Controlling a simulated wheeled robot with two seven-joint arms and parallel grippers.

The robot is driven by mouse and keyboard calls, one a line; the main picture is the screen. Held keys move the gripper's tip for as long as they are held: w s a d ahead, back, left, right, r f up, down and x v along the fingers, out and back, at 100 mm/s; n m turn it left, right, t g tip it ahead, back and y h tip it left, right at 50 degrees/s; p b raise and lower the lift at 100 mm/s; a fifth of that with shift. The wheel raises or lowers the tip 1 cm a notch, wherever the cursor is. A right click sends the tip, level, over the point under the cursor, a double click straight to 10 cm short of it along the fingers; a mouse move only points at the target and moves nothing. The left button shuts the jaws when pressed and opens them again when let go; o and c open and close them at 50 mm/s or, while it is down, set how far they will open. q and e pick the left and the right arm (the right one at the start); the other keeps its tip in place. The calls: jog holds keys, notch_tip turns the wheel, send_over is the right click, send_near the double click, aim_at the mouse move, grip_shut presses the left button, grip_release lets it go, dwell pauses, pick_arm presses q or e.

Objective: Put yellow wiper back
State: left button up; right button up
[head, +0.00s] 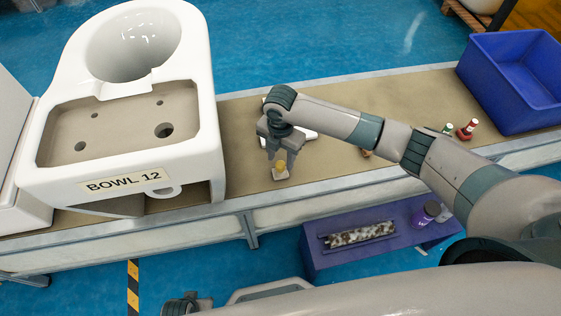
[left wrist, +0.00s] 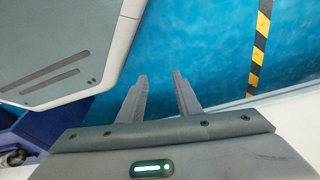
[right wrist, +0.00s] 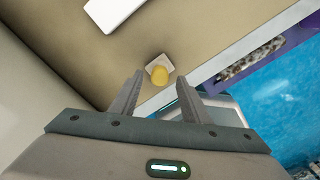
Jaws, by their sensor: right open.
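The yellow wiper (head: 281,173), a small yellow knob on a pale square base, stands on the tan conveyor (head: 245,135) near its front edge. It also shows in the right wrist view (right wrist: 159,72), just beyond and between the fingertips. My right gripper (head: 279,157) points down over the wiper, with its fingers apart on either side in the picture; I cannot tell if they touch it. My left gripper (left wrist: 160,78) is open and empty over the blue floor; its hand shows at the bottom of the head view (head: 187,304).
The white toilet bowl labelled BOWL 12 (head: 180,160) stands left of my right gripper. A white flat piece (right wrist: 112,8) lies behind it. A blue bin (head: 510,75) and red and green bottles (head: 467,130) are at right. A purple stand (head: 320,262) holds a speckled roll.

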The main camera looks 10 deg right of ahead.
aim_at(281, 163)
notch_tip(281, 163, up, 9)
jog(key=shift+f, duration=0.2)
